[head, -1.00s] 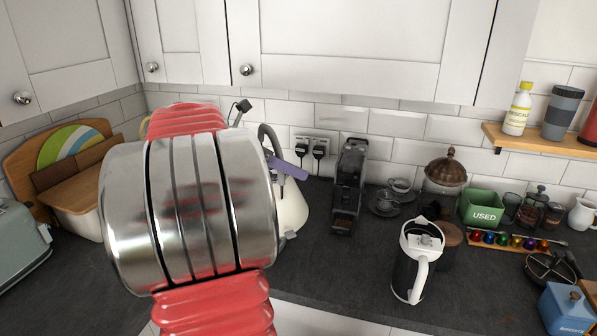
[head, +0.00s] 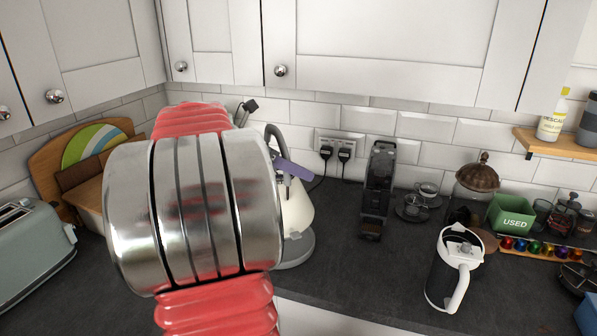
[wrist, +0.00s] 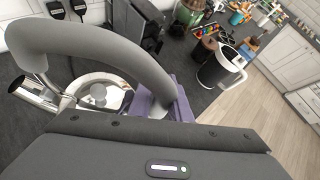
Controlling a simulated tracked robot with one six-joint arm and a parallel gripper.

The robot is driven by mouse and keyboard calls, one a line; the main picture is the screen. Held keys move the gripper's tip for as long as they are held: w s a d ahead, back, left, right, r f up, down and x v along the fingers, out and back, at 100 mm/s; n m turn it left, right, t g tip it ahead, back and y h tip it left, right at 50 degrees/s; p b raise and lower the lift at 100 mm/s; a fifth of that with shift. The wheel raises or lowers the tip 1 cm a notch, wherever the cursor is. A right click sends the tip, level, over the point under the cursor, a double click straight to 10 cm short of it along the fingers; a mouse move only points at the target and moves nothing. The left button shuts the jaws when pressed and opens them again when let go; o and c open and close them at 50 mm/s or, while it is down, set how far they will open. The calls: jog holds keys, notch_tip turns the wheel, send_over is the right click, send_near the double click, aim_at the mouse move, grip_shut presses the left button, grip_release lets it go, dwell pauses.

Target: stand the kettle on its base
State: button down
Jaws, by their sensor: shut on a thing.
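The kettle (head: 298,208) is cream with a grey arched handle, and stands upright behind my forearm in the head view. Its left side is hidden. My gripper (head: 291,168) has purple fingers and is shut on the handle. In the wrist view the handle (wrist: 95,48) arches across the picture, with the purple fingers (wrist: 160,103) at its lower end. The kettle's pale round top and steel spout show below the arch. The base (head: 299,250) is a grey disc under the kettle, partly hidden by my arm. I cannot tell whether kettle and base touch.
A black coffee machine (head: 377,195) stands right of the kettle. A black jug with a white handle (head: 447,280) is nearer the front edge. A green toaster (head: 32,245) is at left. Wall sockets (head: 337,150) hold plugs behind. Worktop between kettle and jug is clear.

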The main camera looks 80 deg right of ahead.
jog(key=shift+s+r, duration=0.15)
jog(key=shift+f, duration=0.2)
send_over(301, 218)
jog(key=shift+w+d+f, duration=0.1)
jog(key=shift+d+f, duration=0.05)
jog(key=shift+f, duration=0.75)
jog(key=shift+w+d+f, duration=0.1)
jog(key=shift+d+f, duration=0.05)
jog(key=shift+f, duration=0.7)
jog(key=shift+w+d+f, duration=0.1)
jog(key=shift+d+f, duration=0.05)
jog(key=shift+f, duration=0.75)
jog(key=shift+s+a, duration=0.35)
jog(key=shift+f, duration=0.6)
dwell(0.8)
jog(key=c, duration=2)
grip_release()
jog(key=shift+o, duration=0.4)
